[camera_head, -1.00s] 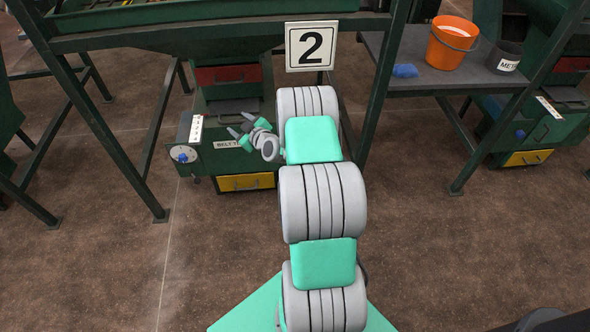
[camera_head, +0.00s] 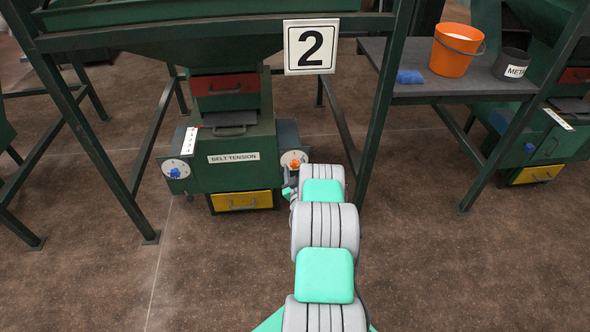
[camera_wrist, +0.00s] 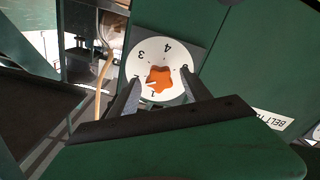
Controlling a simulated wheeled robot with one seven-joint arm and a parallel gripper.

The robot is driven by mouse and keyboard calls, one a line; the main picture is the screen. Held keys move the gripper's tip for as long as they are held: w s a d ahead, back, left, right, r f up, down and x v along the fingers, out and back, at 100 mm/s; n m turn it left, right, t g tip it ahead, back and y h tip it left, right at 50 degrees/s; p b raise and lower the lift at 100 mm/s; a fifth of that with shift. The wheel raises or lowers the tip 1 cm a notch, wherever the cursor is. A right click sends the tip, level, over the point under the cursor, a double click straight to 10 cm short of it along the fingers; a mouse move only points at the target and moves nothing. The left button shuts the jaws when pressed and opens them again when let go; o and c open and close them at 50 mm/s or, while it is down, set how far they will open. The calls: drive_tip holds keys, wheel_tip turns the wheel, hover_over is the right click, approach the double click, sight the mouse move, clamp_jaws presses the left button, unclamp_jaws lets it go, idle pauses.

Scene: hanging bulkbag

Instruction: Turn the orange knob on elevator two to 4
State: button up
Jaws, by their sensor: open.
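The orange knob (camera_head: 295,164) sits on a white dial (camera_head: 288,156) on the right side of the green machine under the "2" sign (camera_head: 310,47). In the wrist view, the orange knob (camera_wrist: 162,76) is at the centre of the numbered dial (camera_wrist: 143,56). Its white mark points to the lower left, near 1 and 2; the 4 is at the top of the picture. My gripper (camera_wrist: 161,77) is open, with one dark finger on each side of the knob. Contact cannot be told. In the head view my gripper (camera_head: 289,190) is just below the dial, partly hidden by my arm.
A blue knob (camera_head: 174,173) is on the machine's left dial. The "BELT TENSION" label (camera_head: 234,158) and yellow drawer (camera_head: 242,201) are on its front. Green frame legs (camera_head: 385,110) stand close on the right of my arm. An orange bucket (camera_head: 457,50) stands on a side table.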

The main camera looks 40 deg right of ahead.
drive_tip(key=shift+w+d, duration=0.1)
drive_tip(key=shift+w, duration=0.05)
drive_tip(key=shift+c, duration=0.5)
clamp_jaws()
